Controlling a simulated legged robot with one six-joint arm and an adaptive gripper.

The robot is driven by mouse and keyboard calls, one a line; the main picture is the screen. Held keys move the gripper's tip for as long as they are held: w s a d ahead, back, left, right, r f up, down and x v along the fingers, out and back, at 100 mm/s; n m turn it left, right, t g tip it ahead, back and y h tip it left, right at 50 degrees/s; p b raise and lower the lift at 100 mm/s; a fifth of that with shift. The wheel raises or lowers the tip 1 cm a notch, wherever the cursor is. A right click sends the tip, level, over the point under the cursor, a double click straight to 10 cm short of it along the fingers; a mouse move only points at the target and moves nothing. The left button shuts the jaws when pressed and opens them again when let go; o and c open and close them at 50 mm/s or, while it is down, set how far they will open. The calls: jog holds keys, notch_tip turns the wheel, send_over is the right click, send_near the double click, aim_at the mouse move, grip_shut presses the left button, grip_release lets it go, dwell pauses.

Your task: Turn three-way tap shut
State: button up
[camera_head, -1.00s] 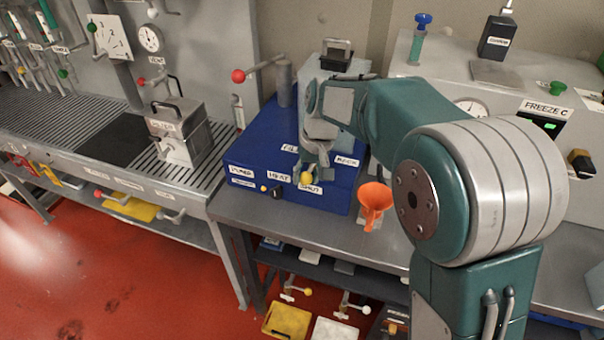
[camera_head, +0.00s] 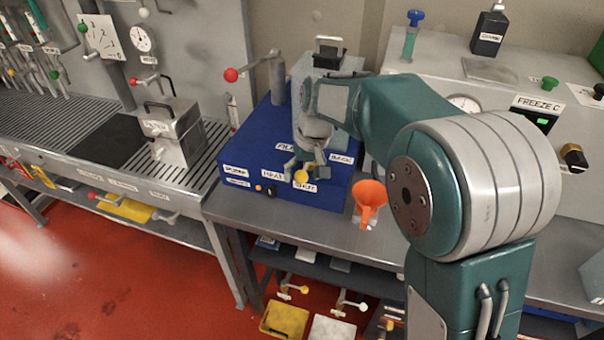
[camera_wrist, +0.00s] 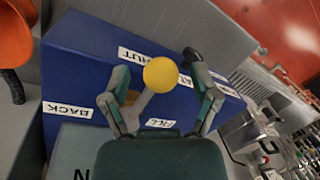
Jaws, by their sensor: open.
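The three-way tap has a yellow ball knob (camera_wrist: 160,75) on a pale lever, on top of a blue box (camera_head: 233,150). In the head view the knob (camera_head: 301,177) is near the box's front edge, just above the SHUT label (camera_head: 305,187). The FILL label (camera_wrist: 160,123) and BACK label (camera_wrist: 68,108) lie on the box top. My gripper (camera_wrist: 156,64) is open, with one finger on each side of the knob and no clear contact. In the head view my gripper (camera_head: 304,168) partly hides the tap; its pivot is hard to see.
A red-knobbed lever (camera_head: 232,75) stands at the back left of the box. An orange funnel (camera_head: 369,197) is right of it and shows at the wrist view's left edge (camera_wrist: 12,40). A filter housing (camera_head: 172,130) stands on the left bench.

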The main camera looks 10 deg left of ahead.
notch_tip(320, 180, up, 12)
jog(key=w+d, duration=0.1)
jog(key=d, duration=0.1)
jog(key=shift+f, duration=0.2)
jog(key=s+d+r+m+t, duration=0.2)
jog(key=s+d+r, duration=0.1)
jog(key=s+d, duration=0.4)
jog(key=s+d+f+m+t+h, duration=0.1)
jog(key=s+d+f+t, duration=0.1)
jog(key=s+d, duration=0.4)
jog(key=s+d+f+m+t+h, duration=0.1)
jog(key=s+d+f, duration=0.3)
jog(key=s, duration=0.7)
jog(key=d+t, duration=0.1)
jog(key=d, duration=0.1)
jog(key=shift+s+d+m, duration=0.2)
jog(key=shift+d+m, duration=0.1)
